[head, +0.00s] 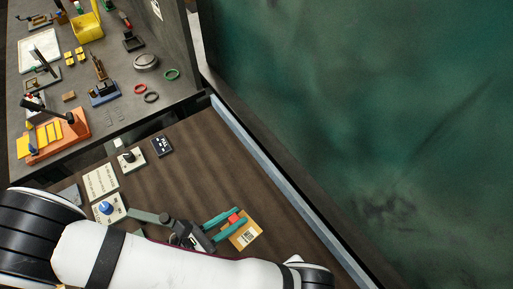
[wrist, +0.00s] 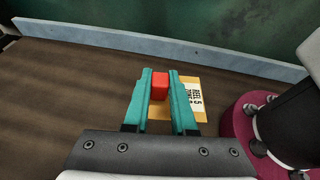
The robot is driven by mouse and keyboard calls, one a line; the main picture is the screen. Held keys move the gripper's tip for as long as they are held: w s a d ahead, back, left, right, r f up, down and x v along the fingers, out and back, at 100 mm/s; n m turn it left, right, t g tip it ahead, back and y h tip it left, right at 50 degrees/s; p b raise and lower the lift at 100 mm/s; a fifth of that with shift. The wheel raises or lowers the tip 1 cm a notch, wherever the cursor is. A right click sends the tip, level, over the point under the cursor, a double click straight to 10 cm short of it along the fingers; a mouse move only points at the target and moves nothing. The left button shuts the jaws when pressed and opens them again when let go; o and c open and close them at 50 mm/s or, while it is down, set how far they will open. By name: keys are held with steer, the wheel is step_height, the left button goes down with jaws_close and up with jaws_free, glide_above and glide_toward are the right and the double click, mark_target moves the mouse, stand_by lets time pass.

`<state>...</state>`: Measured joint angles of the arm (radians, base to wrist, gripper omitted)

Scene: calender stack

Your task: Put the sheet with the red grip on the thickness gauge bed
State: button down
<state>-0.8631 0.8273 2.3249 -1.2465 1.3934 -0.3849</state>
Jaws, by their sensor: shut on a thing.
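The sheet is a flat tan piece (head: 247,238) with a white printed label and a red block grip (head: 234,217). My gripper (head: 228,219) has teal fingers, shut on the red grip from both sides. In the wrist view the red grip (wrist: 160,84) sits between the fingertips, and the sheet (wrist: 190,85) shows behind and right of them. I cannot tell whether the sheet touches the brown surface. A small blue-based device with an upright post (head: 103,93) stands on the grey bench; it may be the thickness gauge, but I cannot be sure.
The grey bench (head: 120,65) at upper left holds an orange fixture with yellow pieces (head: 50,137), rings, a yellow bin (head: 87,26) and small tools. Control panels (head: 130,159) and cards lie on the brown surface (head: 200,160). A grey-blue rail (head: 260,155) and green wall bound the right.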

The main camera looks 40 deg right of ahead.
steer(key=m+g, duration=0.1)
steer(key=g, duration=0.1)
glide_above(256, 243)
steer(key=shift+w+a, duration=0.2)
steer(key=shift+w, duration=0.15)
steer(key=shift+m, duration=0.3)
steer(key=f, duration=0.8)
steer(key=shift+s+d, duration=0.2)
steer(key=shift+s, duration=0.1)
steer(key=c, duration=0.7)
jaws_free()
steer(key=shift+c, duration=0.2)
